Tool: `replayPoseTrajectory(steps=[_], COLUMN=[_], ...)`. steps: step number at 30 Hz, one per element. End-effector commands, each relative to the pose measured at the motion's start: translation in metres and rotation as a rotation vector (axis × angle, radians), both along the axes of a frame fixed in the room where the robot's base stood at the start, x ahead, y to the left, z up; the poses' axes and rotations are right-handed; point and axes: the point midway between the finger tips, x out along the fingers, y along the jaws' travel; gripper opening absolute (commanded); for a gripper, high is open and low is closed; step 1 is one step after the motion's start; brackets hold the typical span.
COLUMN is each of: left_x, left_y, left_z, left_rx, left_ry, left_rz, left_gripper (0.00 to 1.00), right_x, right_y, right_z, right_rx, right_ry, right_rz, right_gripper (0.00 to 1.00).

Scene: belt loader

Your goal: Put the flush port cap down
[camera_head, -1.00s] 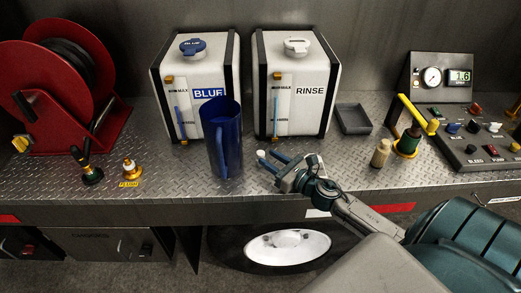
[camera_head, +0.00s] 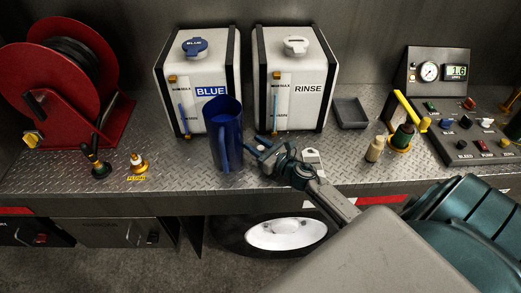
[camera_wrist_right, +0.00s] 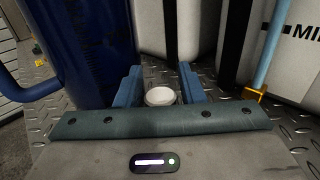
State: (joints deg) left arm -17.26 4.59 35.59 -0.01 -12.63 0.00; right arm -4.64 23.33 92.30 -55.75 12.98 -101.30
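The flush port cap (camera_wrist_right: 160,96) is a small round white piece. In the right wrist view it sits between the two blue fingers of my right gripper (camera_wrist_right: 160,88), which appear shut on it. In the head view my right gripper (camera_head: 259,143) is low at the deck, just right of the blue jug and in front of the RINSE tank. Whether the cap touches the deck is unclear. The flush port (camera_head: 138,164), with its yellow FLUSH label, stands at the left of the deck. My left gripper is not in view.
The blue jug (camera_head: 225,135) stands close left of my right gripper. The BLUE tank (camera_head: 205,108) and RINSE tank (camera_head: 309,105) stand behind. A grey tray (camera_head: 350,112), a beige bottle (camera_head: 375,149) and the control panel (camera_head: 478,140) are to the right. The red reel (camera_head: 55,75) is left.

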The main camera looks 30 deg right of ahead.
Motion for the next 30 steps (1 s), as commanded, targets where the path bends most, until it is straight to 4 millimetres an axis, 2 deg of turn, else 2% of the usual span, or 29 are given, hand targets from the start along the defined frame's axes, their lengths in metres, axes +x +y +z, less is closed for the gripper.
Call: replayPoseTrajectory(steps=[3, 8, 11, 20, 26, 29, 30], left_x=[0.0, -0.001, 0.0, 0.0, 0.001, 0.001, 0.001], left_y=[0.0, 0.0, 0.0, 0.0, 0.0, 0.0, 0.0], left_z=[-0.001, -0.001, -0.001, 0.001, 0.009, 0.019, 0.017], left_rx=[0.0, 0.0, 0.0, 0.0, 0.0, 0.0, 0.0], left_ry=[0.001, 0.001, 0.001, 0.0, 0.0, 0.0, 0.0], left_rz=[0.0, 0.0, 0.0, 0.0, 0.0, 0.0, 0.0], left_gripper=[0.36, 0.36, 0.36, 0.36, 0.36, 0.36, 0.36], right_x=[0.0, 0.0, 0.0, 0.0, 0.0, 0.0, -0.006], right_y=[0.0, 0.0, 0.0, 0.0, 0.0, 0.0, 0.002], right_z=[0.0, 0.0, 0.0, 0.004, 0.022, 0.039, 0.037], right_rx=[0.0, 0.0, 0.001, 0.001, -0.001, 0.0, 0.0], right_ry=[0.0, 0.0, 0.0, -0.001, -0.001, -0.002, 0.001], right_rz=[0.0, 0.0, 0.0, 0.0, 0.0, 0.001, 0.001], right_gripper=[0.35, 0.06, 0.0, 0.0, 0.0, 0.0, 0.0])
